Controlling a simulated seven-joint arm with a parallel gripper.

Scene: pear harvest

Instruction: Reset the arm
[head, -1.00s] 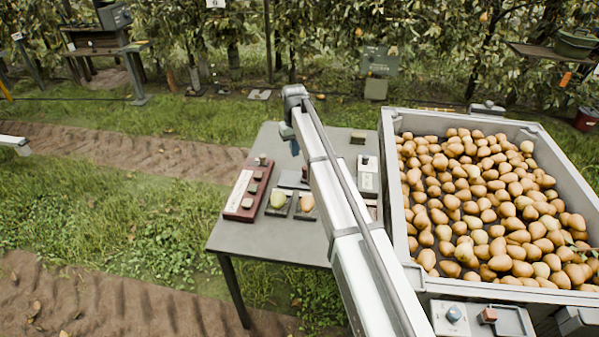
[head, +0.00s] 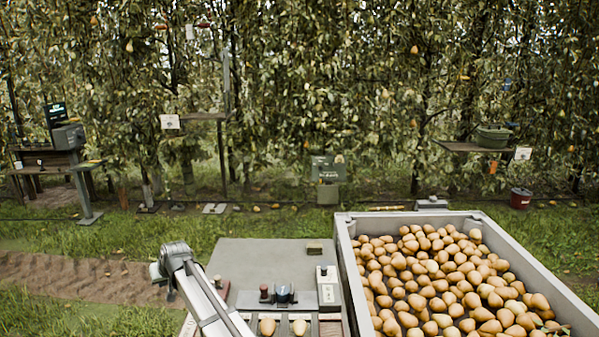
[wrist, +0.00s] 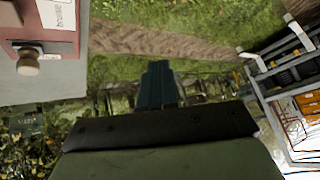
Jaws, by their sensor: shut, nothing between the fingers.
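My gripper (wrist: 158,88) shows in the wrist view as dark teal fingers, together and empty, over grass and a dirt track. In the head view my arm rises from the bottom edge and bends at the left side of the grey table (head: 265,258). The fingers cannot be made out clearly there. In the wrist view a red-and-white panel (wrist: 62,40) with a round knob (wrist: 28,62) lies at the upper left, apart from the fingers.
A grey crate (head: 344,245) full of pears stands right of the table. A white device (head: 328,290) sits nearby.

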